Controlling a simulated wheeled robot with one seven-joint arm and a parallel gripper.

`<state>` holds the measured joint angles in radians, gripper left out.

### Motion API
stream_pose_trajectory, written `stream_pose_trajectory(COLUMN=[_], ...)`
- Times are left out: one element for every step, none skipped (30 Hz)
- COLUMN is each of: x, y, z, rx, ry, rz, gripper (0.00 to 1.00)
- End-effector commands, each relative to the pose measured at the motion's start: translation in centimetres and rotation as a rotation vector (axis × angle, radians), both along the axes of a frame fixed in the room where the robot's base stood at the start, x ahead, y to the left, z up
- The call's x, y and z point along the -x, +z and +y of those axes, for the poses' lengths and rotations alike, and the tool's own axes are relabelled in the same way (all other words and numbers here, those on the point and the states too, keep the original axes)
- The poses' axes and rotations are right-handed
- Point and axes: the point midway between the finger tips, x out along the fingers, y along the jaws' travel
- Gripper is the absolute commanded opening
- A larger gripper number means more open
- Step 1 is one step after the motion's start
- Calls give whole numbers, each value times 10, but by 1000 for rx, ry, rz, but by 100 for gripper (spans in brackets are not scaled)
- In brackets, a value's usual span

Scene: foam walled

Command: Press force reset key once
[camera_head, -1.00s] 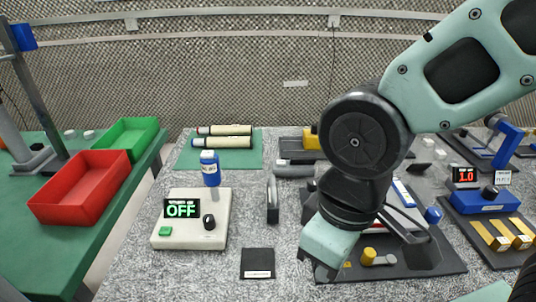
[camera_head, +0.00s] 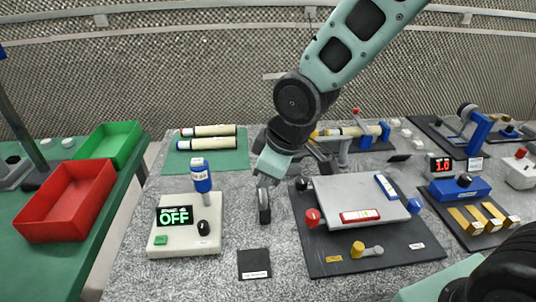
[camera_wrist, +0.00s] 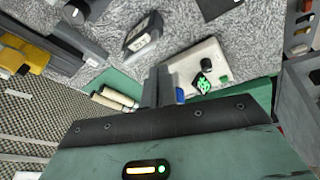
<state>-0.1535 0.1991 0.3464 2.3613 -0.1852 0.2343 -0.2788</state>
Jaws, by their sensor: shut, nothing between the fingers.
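My gripper (camera_head: 262,176) is shut and empty in the head view, pointing down above the grey table behind a small upright dark grey device (camera_head: 264,205). Its closed fingers (camera_wrist: 158,88) also show in the wrist view. A white box (camera_head: 168,243) with a lit "OFF" display (camera_head: 174,216), a green key (camera_head: 160,240) and a black knob (camera_head: 203,228) stands left of the gripper. A blue unit (camera_head: 457,191) with a red "1.0" display (camera_head: 441,165) stands at the right. I cannot tell which key is the force reset key; no such label is readable.
A dark board (camera_head: 320,262) carries a grey sloped block (camera_head: 340,195), a red knob (camera_head: 313,218) and a yellow knob (camera_head: 357,249). Red (camera_head: 65,208) and green (camera_head: 112,140) trays sit on the left table.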

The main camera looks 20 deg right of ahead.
Motion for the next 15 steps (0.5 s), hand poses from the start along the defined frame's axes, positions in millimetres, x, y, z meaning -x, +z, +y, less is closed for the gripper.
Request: stream_pose_trajectory(x=[-33,-52,-75,-92,-107,-126,-138,-149,-162,-169,-176,-183,-187,-191,-193], y=[5,6,5,5,5,4,4,3,2,2,1,0,0,0,-1], z=[-9,-13,-19,-24,-30,-38,-43,-48,-55,-60,-63,-68,-70,-72,-74], rx=[-10,-15,-22,-25,-28,-30,-32,-32,-32,-32,-32,-31,-31,-31,-31], ry=[32,59,95,122,146,178,199,220,244,260,275,290,300,306,315], rz=[-52,-92,-144,-182,-220,-267,-300,-330,-368,-392,-415,-439,-453,-465,-476], gripper=[0,0,0,0,0,0,0,0,0,0,0,0,0,0,0])
